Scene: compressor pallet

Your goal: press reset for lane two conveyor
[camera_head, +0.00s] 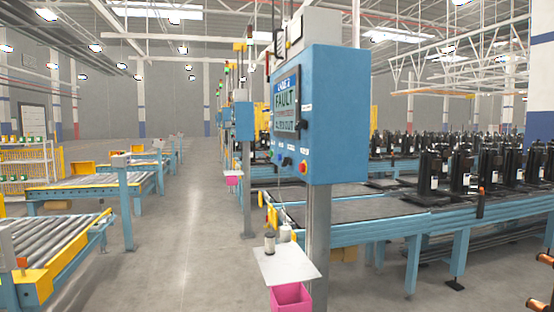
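A blue control box (337,115) stands on a grey post (319,225) right of centre. The screen (286,104) on its left-facing side reads "LANE 2" and "FAULT", with a smaller line and another word below. The lane conveyor (350,211) runs behind the box. Neither of my grippers shows in the head view.
A white shelf (285,263) and a pink bin (291,298) are fixed low on the post. Black compressors (491,165) stand on the conveyor at right. Roller conveyors (50,240) stand at left. The grey floor aisle (195,215) between is clear.

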